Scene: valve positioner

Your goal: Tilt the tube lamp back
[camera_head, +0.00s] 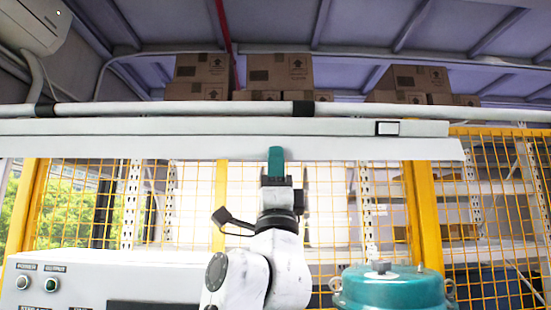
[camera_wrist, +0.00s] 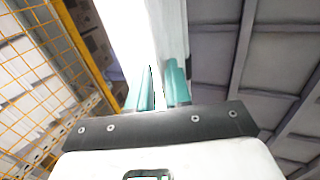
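The tube lamp (camera_head: 225,139) is a long white fixture that runs across the head view above the yellow mesh fence. My gripper (camera_head: 276,158) points up at its lower edge, and one teal finger overlaps the lamp's near face. In the wrist view the lamp (camera_wrist: 130,35) shows a bright white face and a greyer side. The two teal fingers of my gripper (camera_wrist: 158,88) stand close together there, one on each side of the lamp's edge, with the edge between them. The exact contact between fingers and lamp is partly hidden.
A white pipe (camera_head: 200,109) runs just above the lamp. Cardboard boxes (camera_head: 280,75) stand behind and above it. A teal round-topped device (camera_head: 390,289) is at lower right, and a white control panel (camera_head: 90,283) with buttons is at lower left.

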